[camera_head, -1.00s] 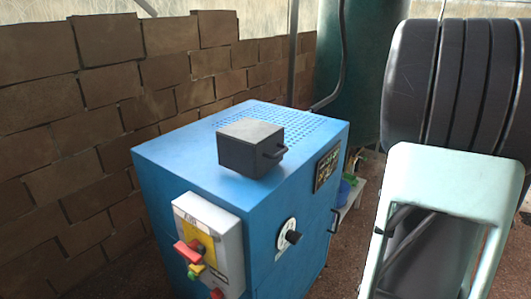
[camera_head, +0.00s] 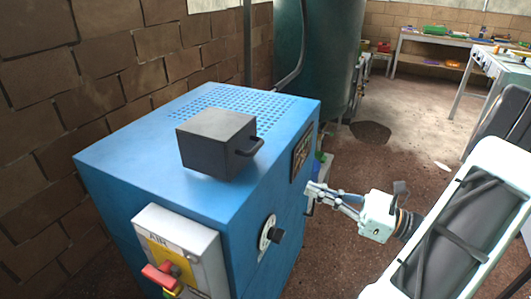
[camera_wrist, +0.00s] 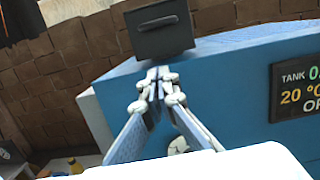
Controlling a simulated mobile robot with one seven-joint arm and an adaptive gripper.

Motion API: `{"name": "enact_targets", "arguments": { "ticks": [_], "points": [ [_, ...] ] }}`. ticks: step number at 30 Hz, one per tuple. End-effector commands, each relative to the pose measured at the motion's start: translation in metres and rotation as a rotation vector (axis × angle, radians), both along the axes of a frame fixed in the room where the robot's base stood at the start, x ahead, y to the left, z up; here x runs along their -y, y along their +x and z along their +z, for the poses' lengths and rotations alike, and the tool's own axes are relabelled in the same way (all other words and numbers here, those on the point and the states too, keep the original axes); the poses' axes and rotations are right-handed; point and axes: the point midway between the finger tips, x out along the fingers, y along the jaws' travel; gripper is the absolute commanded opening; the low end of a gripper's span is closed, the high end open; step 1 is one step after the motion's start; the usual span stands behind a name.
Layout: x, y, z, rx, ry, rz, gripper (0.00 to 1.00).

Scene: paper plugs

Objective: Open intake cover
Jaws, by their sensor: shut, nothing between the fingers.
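The intake cover appears to be the dark grey box (camera_head: 217,143) with a bar handle (camera_head: 247,147), on top of the blue machine (camera_head: 130,168). The box sits flat with no visible gap beneath it. My gripper (camera_head: 312,190) is shut and empty, to the right of the machine's side face and below the box's level in the head view. In the wrist view the closed fingertips (camera_wrist: 157,74) point toward the dark box (camera_wrist: 160,32), which shows just beyond them with its handle (camera_wrist: 157,23). They look apart from it.
A control box (camera_head: 180,250) with a red knob (camera_head: 163,274) is on the machine's front. A dial (camera_head: 268,233) and a display panel (camera_head: 302,150) are on its side. A brick wall (camera_head: 60,90) stands left. A green tank (camera_head: 335,60) is behind. Open floor (camera_head: 400,150) lies right.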

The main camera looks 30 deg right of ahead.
Motion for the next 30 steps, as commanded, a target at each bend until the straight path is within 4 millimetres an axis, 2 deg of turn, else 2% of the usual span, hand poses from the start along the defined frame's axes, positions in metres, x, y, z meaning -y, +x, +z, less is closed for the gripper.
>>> {"name": "enact_targets", "arguments": {
  "ticks": [3,7,20,24,30],
  "points": [
    [0.004,0.002,0.006,0.02,0.029,-0.022,0.0],
    [-0.004,0.012,0.009,0.021,0.031,-0.022,0.0],
    [-0.059,0.079,0.023,0.018,0.027,-0.018,0.0],
    [-0.065,0.087,0.044,0.019,0.024,-0.022,0.0],
    [-0.07,0.094,0.054,0.017,0.025,-0.022,0.0]
  ]
}}
